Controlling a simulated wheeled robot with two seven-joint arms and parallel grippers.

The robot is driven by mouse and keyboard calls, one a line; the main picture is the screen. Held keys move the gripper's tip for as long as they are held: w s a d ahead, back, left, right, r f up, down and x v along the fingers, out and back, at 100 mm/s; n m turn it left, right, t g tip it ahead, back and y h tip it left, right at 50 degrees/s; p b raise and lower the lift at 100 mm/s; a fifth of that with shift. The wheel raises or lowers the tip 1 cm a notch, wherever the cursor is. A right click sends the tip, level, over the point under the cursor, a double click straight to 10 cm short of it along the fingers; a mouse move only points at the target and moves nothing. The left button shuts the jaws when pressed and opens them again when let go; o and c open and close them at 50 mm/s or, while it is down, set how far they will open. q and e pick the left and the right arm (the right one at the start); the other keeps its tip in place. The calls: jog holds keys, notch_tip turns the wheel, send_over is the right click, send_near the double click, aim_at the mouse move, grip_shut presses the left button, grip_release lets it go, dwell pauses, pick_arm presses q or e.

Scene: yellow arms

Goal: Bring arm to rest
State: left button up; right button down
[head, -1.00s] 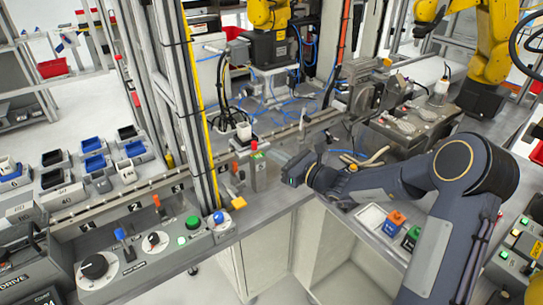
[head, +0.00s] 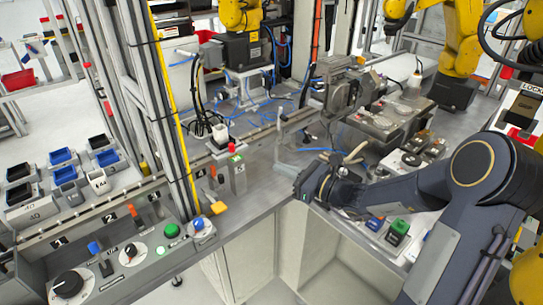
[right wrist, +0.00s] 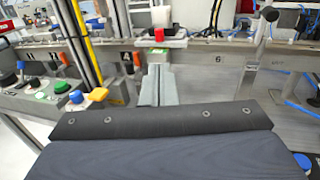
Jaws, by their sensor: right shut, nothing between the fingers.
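My right arm comes in from the right in the head view, bent at its dark elbow. Its forearm reaches left over the workbench (head: 262,209). The right gripper (head: 284,169) points left above the bench, close to the post with the red button (head: 232,148) and apart from it. In the right wrist view the pale grey fingers (right wrist: 156,88) lie together with nothing between them. My left arm and gripper are not in view.
A control panel with a green button (head: 172,230) and black knobs lies at the left. A yellow upright pole (head: 172,110) and yellow robot arms (head: 462,35) stand around the bench.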

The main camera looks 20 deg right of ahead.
jog(key=s+a+r+n+g+y, duration=0.1)
jog(key=s+a+r+n+g, duration=0.1)
jog(key=s+a+n+g, duration=0.4)
jog(key=s+a+r+n+g, duration=0.2)
jog(key=s+a+n, duration=0.2)
jog(key=s+n, duration=0.45)
jog(key=s+d+f+n+h, duration=0.3)
jog(key=s+n+h, duration=0.1)
jog(key=s+n, duration=0.2)
jog(key=s+d+f+n+g+h, duration=0.1)
jog(key=s+d+f+n+h, duration=0.2)
jog(key=s+n, duration=0.3)
jog(key=s, duration=0.3)
jog(key=shift+s+d+h, duration=0.15)
jog(key=shift+h, duration=0.25)
jog(key=shift+n, duration=0.25)
